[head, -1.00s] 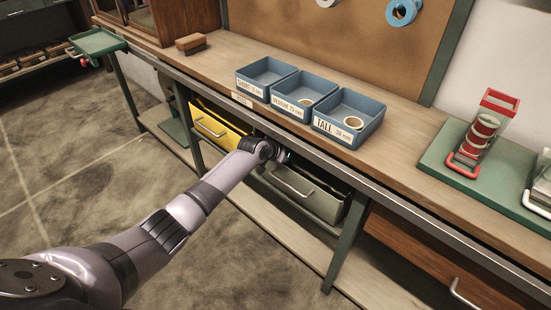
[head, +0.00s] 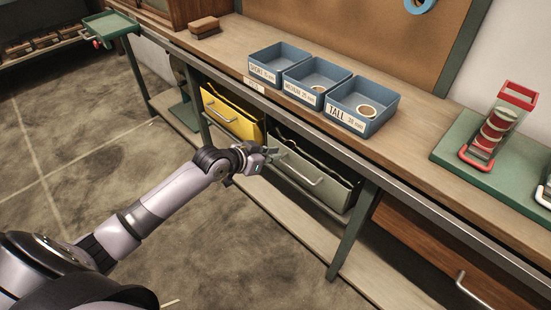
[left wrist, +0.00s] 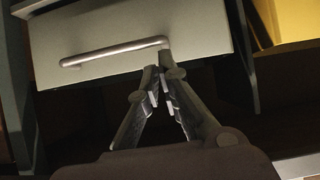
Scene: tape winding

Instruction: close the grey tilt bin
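The grey tilt bin (head: 325,190) hangs under the workbench, right of the yellow bin in the head view. Its front leans outward, with a gap showing above its top edge. It has a metal bar handle (head: 301,171). My left gripper (head: 274,155) is at the bin's left side, near the handle's left end. In the left wrist view, the grey front (left wrist: 130,32) and handle (left wrist: 112,52) lie beyond my left gripper (left wrist: 160,72). Its fingertips come together near one handle end, with nothing seen between them. Contact with the bin is unclear. My right gripper is out of view.
A yellow bin (head: 232,115) hangs beside the grey one, also leaning out. A green bench leg (head: 352,232) and wooden drawer (head: 435,245) are on the right. A lower shelf (head: 290,222) runs beneath. Blue trays (head: 362,106) stand on the bench. Open floor lies in front.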

